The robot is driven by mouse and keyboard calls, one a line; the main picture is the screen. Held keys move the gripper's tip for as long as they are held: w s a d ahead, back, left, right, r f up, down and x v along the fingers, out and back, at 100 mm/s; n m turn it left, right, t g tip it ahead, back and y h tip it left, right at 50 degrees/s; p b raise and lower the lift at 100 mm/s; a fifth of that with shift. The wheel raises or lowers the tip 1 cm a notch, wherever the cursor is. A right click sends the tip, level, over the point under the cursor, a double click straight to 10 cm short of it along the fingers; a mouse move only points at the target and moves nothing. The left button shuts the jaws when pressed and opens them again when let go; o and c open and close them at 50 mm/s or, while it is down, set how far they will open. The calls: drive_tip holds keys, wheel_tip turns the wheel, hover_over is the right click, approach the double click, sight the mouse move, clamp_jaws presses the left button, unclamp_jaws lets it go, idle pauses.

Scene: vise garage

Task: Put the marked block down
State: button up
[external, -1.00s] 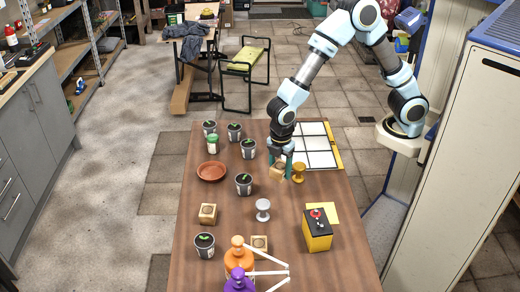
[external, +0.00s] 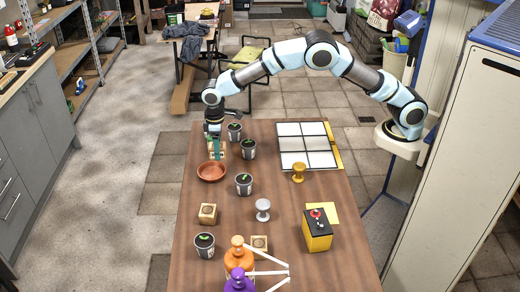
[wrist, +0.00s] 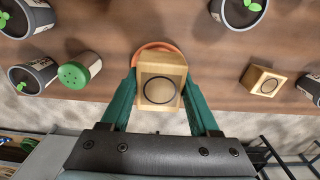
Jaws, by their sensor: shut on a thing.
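The wooden block with a dark circle on its face (wrist: 160,80) is between the teal fingers of my gripper (wrist: 162,98) in the wrist view. The fingers are shut on its two sides. In the external view my gripper (external: 215,146) is over the far left part of the brown table (external: 290,190), just beyond the terracotta dish (external: 211,172). In the wrist view the dish's rim (wrist: 146,46) shows partly behind the block. The block is largely hidden by the fingers in the external view, and its exact height above the table is unclear.
Potted seedlings (external: 244,185) stand near the dish. A green-lidded shaker (wrist: 75,76) stands left of my gripper in the wrist view. A white gridded panel (external: 307,138) lies far right.

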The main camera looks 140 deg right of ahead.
wheel_tip(320, 180, down, 6)
drive_tip(key=shift+r+p, duration=0.1)
drive_tip(key=shift+p, duration=0.7)
drive_tip(key=shift+f, duration=0.25)
drive_tip(key=shift+f+b, duration=0.4)
drive_tip(key=shift+f, duration=0.1)
drive_tip(key=o, duration=1.4)
drive_tip(key=shift+r, duration=0.1)
wheel_tip(320, 180, up, 13)
drive_tip(key=shift+r+b, duration=0.1)
drive_tip(key=shift+b, duration=0.95)
